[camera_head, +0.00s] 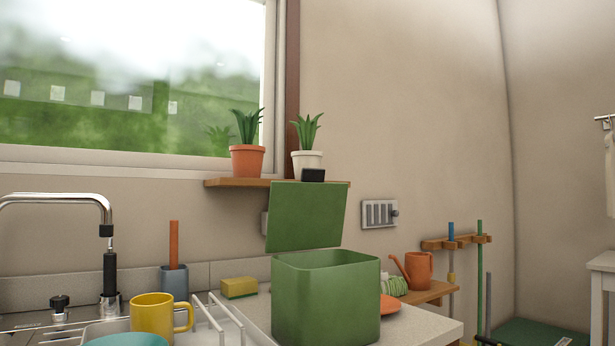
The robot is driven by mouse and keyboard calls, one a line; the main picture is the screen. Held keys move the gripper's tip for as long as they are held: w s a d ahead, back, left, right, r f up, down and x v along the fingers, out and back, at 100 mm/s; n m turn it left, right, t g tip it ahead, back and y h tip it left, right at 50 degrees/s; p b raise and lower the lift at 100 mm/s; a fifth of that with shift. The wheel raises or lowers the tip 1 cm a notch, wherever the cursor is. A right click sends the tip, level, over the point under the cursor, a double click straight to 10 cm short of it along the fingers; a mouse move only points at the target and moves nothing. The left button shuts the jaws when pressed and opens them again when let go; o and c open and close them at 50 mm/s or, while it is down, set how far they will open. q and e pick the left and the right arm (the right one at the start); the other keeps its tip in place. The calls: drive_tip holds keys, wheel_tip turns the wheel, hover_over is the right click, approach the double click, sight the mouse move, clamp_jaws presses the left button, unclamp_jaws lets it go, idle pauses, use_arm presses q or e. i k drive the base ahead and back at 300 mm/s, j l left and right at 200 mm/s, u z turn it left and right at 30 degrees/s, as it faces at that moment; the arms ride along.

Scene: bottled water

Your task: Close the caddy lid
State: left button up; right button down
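The green caddy (318,300) stands on the counter near its right end, just right of the dish rack. Its green lid (306,217) is open and stands nearly upright behind the box, with a small dark piece (313,175) at its top edge. The open top of the caddy faces up, and its inner back wall shows, but the bottom inside is hidden. Neither of my grippers is in view.
A yellow mug (153,318) sits in the white dish rack (225,325) left of the caddy. A sponge (239,287) lies behind. Potted plants stand on the shelf (236,183) above. An orange plate (390,305) and watering can (416,270) are right. Bare counter (425,325) shows at front right.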

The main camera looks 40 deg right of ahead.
sight(309, 213)
drive_tip(key=l+u, duration=0.1)
drive_tip(key=l, duration=0.3)
drive_tip(key=k+l+u, duration=0.15)
drive_tip(key=l, duration=0.2)
drive_tip(key=k+l+u, duration=0.1)
drive_tip(key=l, duration=0.25)
drive_tip(key=k+l, duration=0.1)
drive_tip(key=l, duration=0.3)
drive_tip(key=k+l, duration=0.1)
drive_tip(key=l, duration=0.25)
drive_tip(key=k+l+u, duration=0.1)
drive_tip(key=l, duration=0.3)
drive_tip(key=k+l, duration=0.1)
drive_tip(key=l, duration=0.3)
drive_tip(key=k+l, duration=0.1)
drive_tip(key=l, duration=0.25)
drive_tip(key=k+l, duration=0.15)
drive_tip(key=l, duration=0.25)
drive_tip(key=i+u, duration=0.05)
